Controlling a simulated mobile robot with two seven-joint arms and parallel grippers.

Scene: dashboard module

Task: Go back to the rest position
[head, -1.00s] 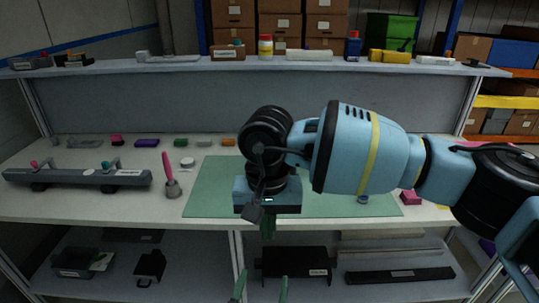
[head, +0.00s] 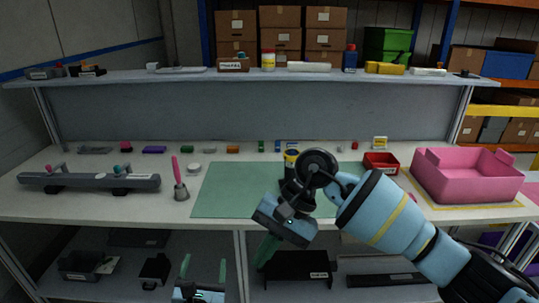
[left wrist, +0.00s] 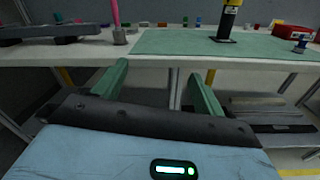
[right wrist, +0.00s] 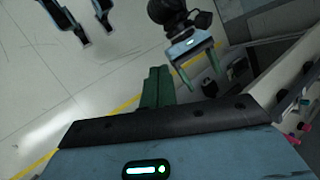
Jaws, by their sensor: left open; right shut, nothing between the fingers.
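My left gripper (head: 204,264) is at the bottom of the head view, in front of the table's front edge, with its two green fingers apart. In the left wrist view the open fingers (left wrist: 160,82) have nothing between them, and the table stands beyond. My right gripper (head: 264,258) is in front of the table, tilted downward, with its green fingers together and empty. In the right wrist view its shut fingers (right wrist: 156,84) point over the bare floor, and my open left gripper (right wrist: 203,66) also shows there.
The table holds a long dark grey module (head: 90,182), a pink tool in a holder (head: 181,190), a green mat (head: 230,190), a red tray (head: 381,163) and a pink bin (head: 465,180). Dark parts (head: 298,266) lie on the lower shelf. Floor (right wrist: 60,90) below is clear.

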